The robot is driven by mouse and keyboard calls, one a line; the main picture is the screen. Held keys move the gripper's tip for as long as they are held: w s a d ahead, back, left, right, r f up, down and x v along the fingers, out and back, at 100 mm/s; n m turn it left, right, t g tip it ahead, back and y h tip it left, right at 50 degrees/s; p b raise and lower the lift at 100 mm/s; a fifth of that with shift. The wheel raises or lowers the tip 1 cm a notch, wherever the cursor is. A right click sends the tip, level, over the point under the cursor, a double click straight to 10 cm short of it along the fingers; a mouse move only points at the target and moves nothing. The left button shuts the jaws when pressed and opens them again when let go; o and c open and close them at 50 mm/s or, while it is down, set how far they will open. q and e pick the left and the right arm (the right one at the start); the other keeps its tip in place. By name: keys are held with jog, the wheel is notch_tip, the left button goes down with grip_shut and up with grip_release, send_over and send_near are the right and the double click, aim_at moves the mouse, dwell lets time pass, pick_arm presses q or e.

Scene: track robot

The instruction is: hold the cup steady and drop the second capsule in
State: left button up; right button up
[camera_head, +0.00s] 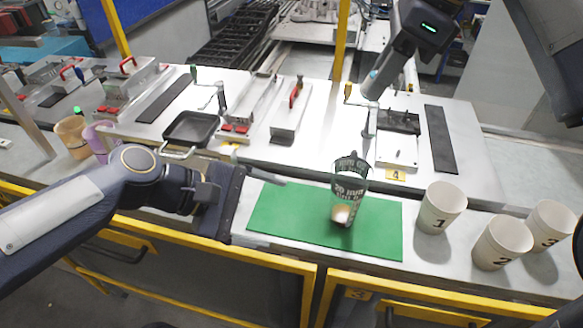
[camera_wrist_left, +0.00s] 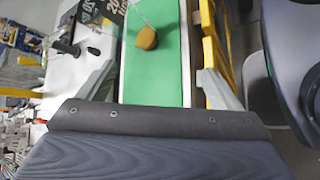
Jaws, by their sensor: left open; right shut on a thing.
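The clear cup (camera_head: 349,186) with dark lettering stands upright on the green mat (camera_head: 285,215). A pale brown capsule-like thing (camera_head: 342,213) shows at its bottom. In the left wrist view the lettered cup (camera_wrist_left: 105,14) is at the top, with the brown thing (camera_wrist_left: 147,38) at its base. My left gripper (camera_head: 262,208) is open and empty over the mat's left end, its fingers pointing at the cup but well short of it. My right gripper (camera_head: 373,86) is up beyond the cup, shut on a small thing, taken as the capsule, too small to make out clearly.
White paper cups marked 1 (camera_head: 440,210), 2 (camera_head: 502,243) and 3 (camera_head: 549,226) stand right of the mat. Behind are fixtures with handles and a black tray (camera_head: 190,127). Tan (camera_head: 72,138) and purple cups stand at the left. A yellow rail (camera_wrist_left: 215,55) runs along the front.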

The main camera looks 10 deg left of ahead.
aim_at(346, 196)
pick_arm(q)
jog(key=w+d+r+n+h, duration=0.35)
jog(key=w+n, duration=0.25)
jog(key=n, duration=0.2)
jog(key=x, duration=1.1)
jog(key=shift+w+f+y, duration=0.4)
jog(key=shift+f+y, duration=0.05)
jog(key=shift+f, duration=0.1)
jog(key=c, duration=1.2)
pick_arm(e)
notch_tip(346, 196, down, 8)
jog(key=a+h, duration=0.1)
jog(key=h, duration=0.3)
jog(key=shift+a, duration=0.15)
